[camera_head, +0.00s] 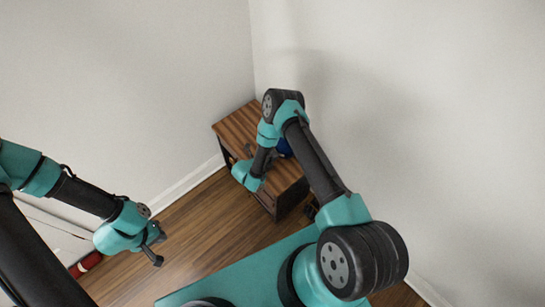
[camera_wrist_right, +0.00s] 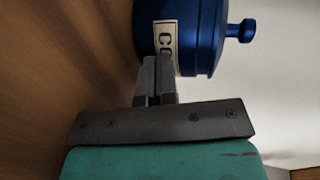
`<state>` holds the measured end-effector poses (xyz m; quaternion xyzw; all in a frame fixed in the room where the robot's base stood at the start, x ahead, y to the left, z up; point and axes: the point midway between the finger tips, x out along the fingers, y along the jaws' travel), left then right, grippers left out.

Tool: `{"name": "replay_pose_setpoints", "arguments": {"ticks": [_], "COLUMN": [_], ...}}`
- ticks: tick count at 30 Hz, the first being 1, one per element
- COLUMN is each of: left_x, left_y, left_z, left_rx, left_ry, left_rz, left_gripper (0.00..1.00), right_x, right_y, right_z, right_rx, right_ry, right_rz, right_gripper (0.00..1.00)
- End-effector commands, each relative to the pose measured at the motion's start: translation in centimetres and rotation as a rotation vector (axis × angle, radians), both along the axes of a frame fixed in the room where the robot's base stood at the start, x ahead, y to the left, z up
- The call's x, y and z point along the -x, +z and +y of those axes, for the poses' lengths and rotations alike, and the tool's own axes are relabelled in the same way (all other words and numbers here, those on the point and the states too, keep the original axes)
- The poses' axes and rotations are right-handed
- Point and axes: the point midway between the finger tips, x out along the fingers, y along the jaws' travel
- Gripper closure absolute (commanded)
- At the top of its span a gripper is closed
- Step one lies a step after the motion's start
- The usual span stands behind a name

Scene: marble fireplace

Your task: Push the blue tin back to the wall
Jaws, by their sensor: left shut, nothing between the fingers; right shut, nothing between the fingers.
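The blue tin (camera_head: 284,147) stands on a small wooden table (camera_head: 234,126) in the room's corner, mostly hidden behind my right arm in the head view. In the right wrist view the tin (camera_wrist_right: 205,25) shows its pale label with dark letters and its lid with a round knob at the right. My right gripper (camera_wrist_right: 157,62) is shut and empty, its fingertips right at the tin's side by the label. Whether they touch cannot be told. My left gripper (camera_head: 157,254) is shut and empty above the floor, away from the table.
White walls (camera_head: 340,80) meet in the corner behind the table. The wooden floor (camera_head: 190,225) is bare between my left gripper and the table. A red object (camera_head: 86,264) lies at the lower left by the wall.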

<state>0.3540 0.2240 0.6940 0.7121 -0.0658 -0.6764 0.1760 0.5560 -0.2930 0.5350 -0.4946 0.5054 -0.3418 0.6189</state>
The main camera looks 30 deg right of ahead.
Motion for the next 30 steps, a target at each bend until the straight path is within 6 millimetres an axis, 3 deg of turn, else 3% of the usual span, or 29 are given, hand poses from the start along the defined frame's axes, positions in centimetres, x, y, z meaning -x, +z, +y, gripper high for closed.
{"name": "replay_pose_setpoints", "arguments": {"ticks": [30], "left_x": [0.0], "left_y": [0.0], "left_z": [0.0], "left_rx": [0.000], "left_ry": [0.000], "left_rz": [0.000], "left_gripper": [1.00], "right_x": [-0.7], "right_y": [0.0], "right_z": [-2.3], "right_rx": [0.000], "right_ry": [-0.001], "right_rz": [-0.001], "right_gripper": [1.00]}}
